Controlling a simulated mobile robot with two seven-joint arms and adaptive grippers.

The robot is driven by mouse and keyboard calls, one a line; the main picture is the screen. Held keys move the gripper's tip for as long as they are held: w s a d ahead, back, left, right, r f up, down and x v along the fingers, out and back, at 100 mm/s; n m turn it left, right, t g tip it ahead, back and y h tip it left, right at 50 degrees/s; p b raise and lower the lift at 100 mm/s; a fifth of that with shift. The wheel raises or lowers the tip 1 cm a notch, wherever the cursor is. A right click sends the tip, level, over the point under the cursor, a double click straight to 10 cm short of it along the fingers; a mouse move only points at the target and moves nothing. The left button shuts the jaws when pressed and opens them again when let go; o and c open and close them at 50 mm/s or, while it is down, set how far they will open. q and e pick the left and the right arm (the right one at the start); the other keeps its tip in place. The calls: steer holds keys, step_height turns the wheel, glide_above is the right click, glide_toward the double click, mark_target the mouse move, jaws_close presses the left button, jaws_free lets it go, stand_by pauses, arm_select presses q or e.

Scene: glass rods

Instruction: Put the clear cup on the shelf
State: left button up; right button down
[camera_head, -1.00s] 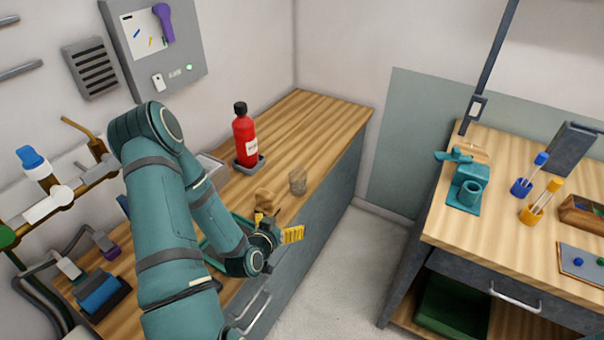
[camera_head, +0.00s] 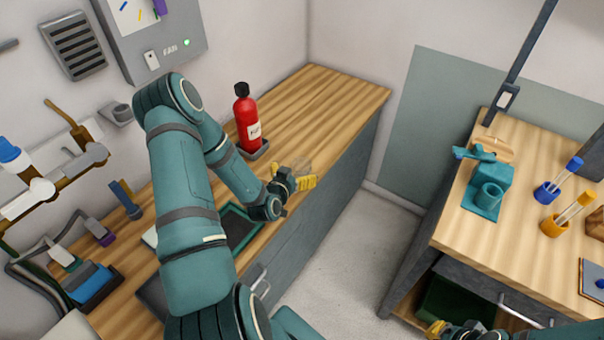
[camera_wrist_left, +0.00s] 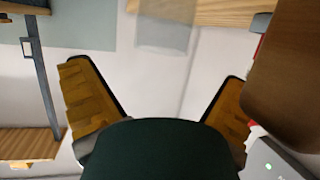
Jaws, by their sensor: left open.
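The clear cup (camera_head: 303,164) stands on the left wooden counter, right of the red bottle, partly hidden by my left gripper (camera_head: 304,177). My left gripper is open, with its yellow fingers at the cup. In the left wrist view, a see-through shape that looks like the cup (camera_wrist_left: 165,33) shows beyond and between the spread fingers (camera_wrist_left: 155,80); I cannot tell whether they touch it. Part of my right gripper (camera_head: 437,328) shows at the bottom edge; its jaws are unclear. I cannot tell which surface is the named shelf.
The red bottle (camera_head: 246,122) stands in a small dark tray behind the gripper. A brown object (camera_wrist_left: 290,80) fills the right of the left wrist view, very close. The far counter (camera_head: 335,95) is clear. A second bench (camera_head: 470,230) at right holds teal, blue and yellow holders.

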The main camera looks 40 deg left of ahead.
mark_target(305, 160)
arm_select(q)
steer(key=shift+f+x, duration=0.2)
steer(key=shift+x, duration=2.95)
steer(key=shift+s, duration=0.1)
steer(key=c, duration=1.3)
